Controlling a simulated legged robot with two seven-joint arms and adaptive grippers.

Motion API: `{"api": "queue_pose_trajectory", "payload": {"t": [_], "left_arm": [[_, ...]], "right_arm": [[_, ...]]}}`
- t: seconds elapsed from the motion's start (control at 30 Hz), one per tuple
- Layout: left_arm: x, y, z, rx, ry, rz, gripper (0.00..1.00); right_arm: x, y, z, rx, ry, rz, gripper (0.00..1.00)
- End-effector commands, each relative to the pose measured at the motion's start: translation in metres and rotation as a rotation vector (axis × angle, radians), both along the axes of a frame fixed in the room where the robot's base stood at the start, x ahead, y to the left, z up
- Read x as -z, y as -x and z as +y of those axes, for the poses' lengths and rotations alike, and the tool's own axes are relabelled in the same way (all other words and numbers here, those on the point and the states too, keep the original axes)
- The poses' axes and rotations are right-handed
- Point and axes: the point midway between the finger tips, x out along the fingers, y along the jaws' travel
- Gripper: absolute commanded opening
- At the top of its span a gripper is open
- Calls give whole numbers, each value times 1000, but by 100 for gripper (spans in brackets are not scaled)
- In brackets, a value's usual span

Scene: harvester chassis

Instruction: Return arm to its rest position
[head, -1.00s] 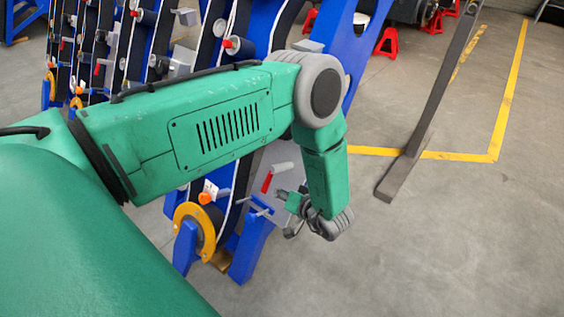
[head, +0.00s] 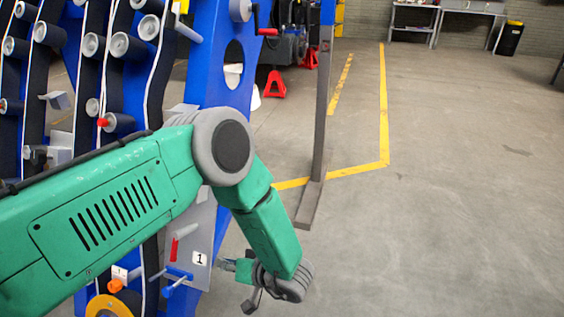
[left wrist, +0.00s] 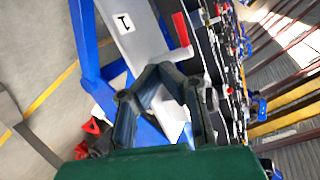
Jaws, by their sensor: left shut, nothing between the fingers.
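My left arm, green with grey joints, comes in from the left in the head view and bends down at the elbow. My left gripper (head: 238,280) is at its lower end, small and partly hidden by the wrist. It is beside the blue harvester chassis (head: 215,85), near a grey plate (head: 200,245) marked 1. In the left wrist view the gripper (left wrist: 160,70) shows its dark fingers meeting at the tips, shut with nothing between them. The grey plate (left wrist: 135,40) with its label and a red handle (left wrist: 181,28) lie beyond the fingers. My right gripper is in neither view.
The chassis with belts and rollers (head: 128,45) fills the left of the head view. A grey post (head: 322,110) stands on a flat foot right of the arm. Red stands (head: 274,86) are behind. The floor (head: 460,210) at right is clear, with yellow lines.

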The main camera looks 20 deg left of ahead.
Motion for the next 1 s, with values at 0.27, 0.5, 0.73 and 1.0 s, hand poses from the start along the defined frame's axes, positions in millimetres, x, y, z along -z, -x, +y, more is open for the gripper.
{"api": "queue_pose_trajectory", "payload": {"t": [0.27, 0.5, 0.73, 1.0], "left_arm": [[13, -6, 23, 191, 86, -41, 0], [39, 42, 16, 551, 427, 69, 0], [38, 167, 2, 636, 806, 376, 0], [23, 239, 2, 609, 978, 548, 0]], "right_arm": [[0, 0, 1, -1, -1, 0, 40], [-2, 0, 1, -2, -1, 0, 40], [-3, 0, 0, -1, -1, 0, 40], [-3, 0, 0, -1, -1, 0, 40]]}}
